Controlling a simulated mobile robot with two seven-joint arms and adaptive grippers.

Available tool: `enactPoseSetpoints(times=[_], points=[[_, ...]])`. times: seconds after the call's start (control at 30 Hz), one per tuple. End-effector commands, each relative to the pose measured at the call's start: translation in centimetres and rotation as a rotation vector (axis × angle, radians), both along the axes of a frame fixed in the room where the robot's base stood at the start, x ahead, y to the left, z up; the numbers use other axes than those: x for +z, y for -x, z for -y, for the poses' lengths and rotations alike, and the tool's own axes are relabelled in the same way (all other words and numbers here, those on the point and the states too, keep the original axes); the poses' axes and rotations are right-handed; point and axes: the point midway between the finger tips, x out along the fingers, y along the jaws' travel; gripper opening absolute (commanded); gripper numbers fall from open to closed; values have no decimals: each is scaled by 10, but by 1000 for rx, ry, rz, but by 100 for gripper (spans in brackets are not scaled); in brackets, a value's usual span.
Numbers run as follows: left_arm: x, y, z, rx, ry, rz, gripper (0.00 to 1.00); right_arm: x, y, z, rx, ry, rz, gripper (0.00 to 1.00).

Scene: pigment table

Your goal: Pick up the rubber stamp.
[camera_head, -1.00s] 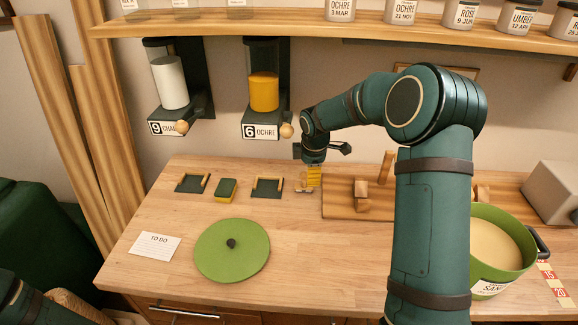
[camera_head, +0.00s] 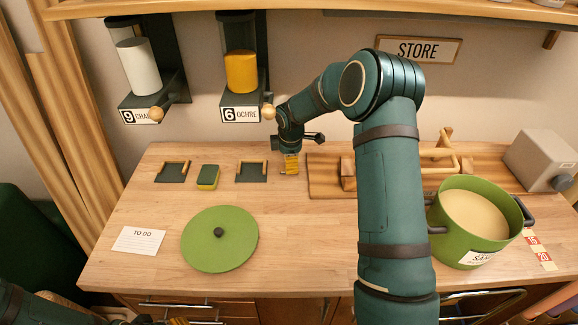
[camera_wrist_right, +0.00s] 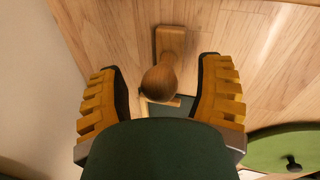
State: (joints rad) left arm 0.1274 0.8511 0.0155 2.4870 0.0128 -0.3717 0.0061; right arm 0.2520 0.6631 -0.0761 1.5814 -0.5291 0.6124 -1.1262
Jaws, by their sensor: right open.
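In the right wrist view, a wooden stamp with a round knob handle (camera_wrist_right: 158,84) and a rectangular wooden base (camera_wrist_right: 171,40) stands on the table. My right gripper (camera_wrist_right: 160,100) is open, its yellow-padded fingers on either side of the knob with gaps to both. In the head view my right gripper (camera_head: 290,164) points down close above the table, left of the wooden board, and the stamp is largely hidden by it. A bit of my left gripper (camera_head: 178,321) shows at the bottom edge; its jaws cannot be made out.
A wooden board (camera_head: 325,177) with wooden parts lies to the right of my right gripper. Black pads with wooden bars (camera_head: 252,172) and a sponge (camera_head: 208,177) lie left. A green lid (camera_head: 219,240) and green pot (camera_head: 470,225) are nearer. Dispensers (camera_head: 240,70) hang above.

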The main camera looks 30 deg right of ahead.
Motion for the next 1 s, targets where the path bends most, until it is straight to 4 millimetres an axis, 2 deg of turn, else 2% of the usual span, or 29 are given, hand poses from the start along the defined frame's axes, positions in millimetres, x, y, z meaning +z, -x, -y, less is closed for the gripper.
enactPoseSetpoints(times=[0.23,0.37,0.4,0.43,1.0], points=[[0,0,0,0,0,-1,45,-1,-1,0,0,1,2,65],[0,0,0,0,0,-1,45,-1,-1,0,0,0,1,19],[0,0,0,0,0,-1,45,-1,-1,0,0,0,1,5],[0,0,0,0,0,-1,45,-1,-1,0,0,0,1,0],[3,-1,0,2,0,2,45,4,-1,-2,0,0,2,0]])
